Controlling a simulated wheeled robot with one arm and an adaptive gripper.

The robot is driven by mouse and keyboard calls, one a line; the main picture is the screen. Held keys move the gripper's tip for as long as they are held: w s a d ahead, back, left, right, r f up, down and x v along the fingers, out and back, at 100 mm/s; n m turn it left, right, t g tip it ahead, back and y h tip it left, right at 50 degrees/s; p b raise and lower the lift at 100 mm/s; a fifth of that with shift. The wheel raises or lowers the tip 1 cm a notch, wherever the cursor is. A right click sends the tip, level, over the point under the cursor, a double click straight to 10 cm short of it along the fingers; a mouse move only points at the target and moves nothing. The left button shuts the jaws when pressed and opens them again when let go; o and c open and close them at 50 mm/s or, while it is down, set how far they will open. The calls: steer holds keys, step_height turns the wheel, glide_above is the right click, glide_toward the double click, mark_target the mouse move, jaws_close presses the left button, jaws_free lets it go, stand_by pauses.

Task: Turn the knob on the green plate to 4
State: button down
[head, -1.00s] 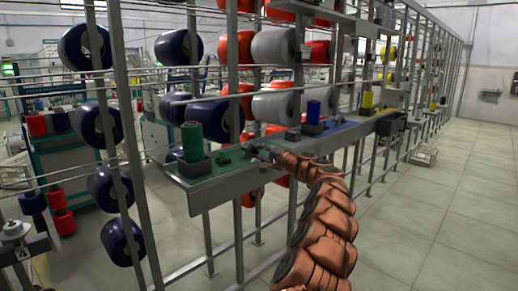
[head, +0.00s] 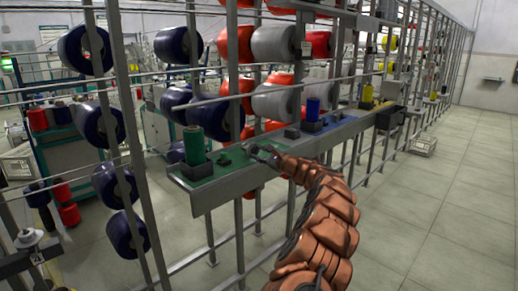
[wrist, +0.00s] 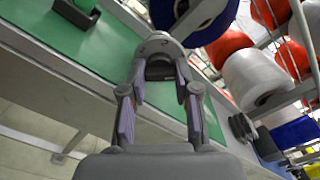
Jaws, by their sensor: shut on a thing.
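The green plate (head: 232,174) lies on the near end of the long shelf; it also shows at the upper left in the wrist view (wrist: 88,42). My gripper (head: 257,152) is at the plate's right end, small in the head view. In the wrist view my gripper (wrist: 160,82) has its two fingers on either side of a grey round knob (wrist: 157,46) and is shut on it. The knob's dark underside shows between the fingertips. The number it points to cannot be read, and the fingers hide part of it.
A green bobbin (head: 194,143) stands in a dark holder left on the plate. A blue bobbin (head: 312,109) stands farther along the shelf. Large spools hang on the rack behind.

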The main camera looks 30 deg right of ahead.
steer(key=m+p, duration=0.3)
steer(key=m, duration=0.1)
steer(key=shift+r+m, duration=0.1)
steer(key=shift+m, duration=0.2)
steer(key=shift+m+p, duration=1.2)
steer(key=shift+m, duration=0.8)
steer(key=c, duration=0.8)
jaws_free()
steer(key=shift+c, duration=0.2)
steer(key=v, duration=1.2)
